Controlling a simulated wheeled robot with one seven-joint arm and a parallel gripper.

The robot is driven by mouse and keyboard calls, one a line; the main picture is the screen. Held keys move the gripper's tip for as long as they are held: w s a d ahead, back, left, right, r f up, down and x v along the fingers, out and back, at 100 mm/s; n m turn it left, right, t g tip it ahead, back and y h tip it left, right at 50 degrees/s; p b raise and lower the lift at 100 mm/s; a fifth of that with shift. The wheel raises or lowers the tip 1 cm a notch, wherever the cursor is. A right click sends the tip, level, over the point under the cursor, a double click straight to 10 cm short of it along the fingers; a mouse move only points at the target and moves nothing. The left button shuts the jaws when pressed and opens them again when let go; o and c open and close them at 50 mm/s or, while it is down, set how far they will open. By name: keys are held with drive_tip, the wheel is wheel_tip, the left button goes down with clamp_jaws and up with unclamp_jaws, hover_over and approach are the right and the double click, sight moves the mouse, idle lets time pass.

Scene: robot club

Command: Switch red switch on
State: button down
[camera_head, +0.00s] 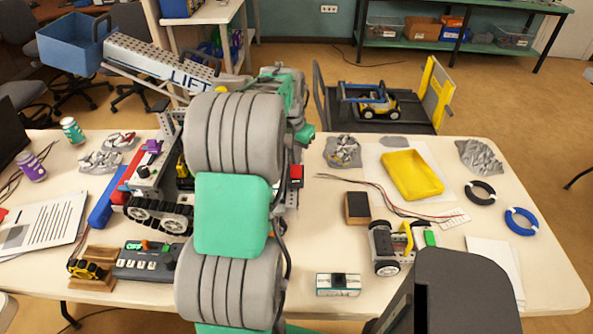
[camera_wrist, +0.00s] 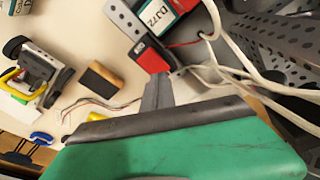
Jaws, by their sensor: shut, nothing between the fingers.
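A red switch (camera_wrist: 148,54) shows in the wrist view, a red block with a dark rocker face, mounted beside a perforated metal bar. A red block with a dark part, which looks like the same switch (camera_head: 297,172), shows in the head view just right of my arm. My gripper (camera_wrist: 158,80) shows in the wrist view as shut grey fingers, with nothing between them. The fingertips are close to the lower edge of the red switch; I cannot tell whether they touch. The switch position is too small to read. In the head view my arm hides much of the robot around the switch.
White cables (camera_wrist: 222,45) hang right of the switch. On the table (camera_head: 560,268), a black-and-tan block (camera_head: 357,207), a yellow tray (camera_head: 412,174) and a small wheeled robot (camera_head: 388,248) stand to the right. A control box (camera_head: 145,262) lies at the left.

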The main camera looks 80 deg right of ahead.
sight(296, 167)
drive_tip(key=shift+f+b, duration=0.55)
drive_tip(key=shift+f, duration=0.35)
idle(0.5)
drive_tip(key=shift+r+p, duration=2.4)
drive_tip(key=shift+r, duration=1.2)
drive_tip(key=w+a+r+n+t, duration=0.1)
drive_tip(key=w+a+r+n, duration=0.15)
drive_tip(key=w+a, duration=0.55)
drive_tip(key=w+a+r+n, duration=0.1)
drive_tip(key=w+a+n, duration=0.3)
drive_tip(key=w+a, duration=0.4)
drive_tip(key=w+a+r+n+t, duration=0.15)
drive_tip(key=w+a+n, duration=0.25)
drive_tip(key=w+a, duration=0.4)
drive_tip(key=s+a+f+n+t+y, duration=0.1)
drive_tip(key=a+n, duration=1)
drive_tip(key=a, duration=1.8)
drive_tip(key=shift+s+a+t+y, duration=0.15)
drive_tip(key=shift+a+t+y, duration=0.2)
drive_tip(key=shift+y, duration=0.05)
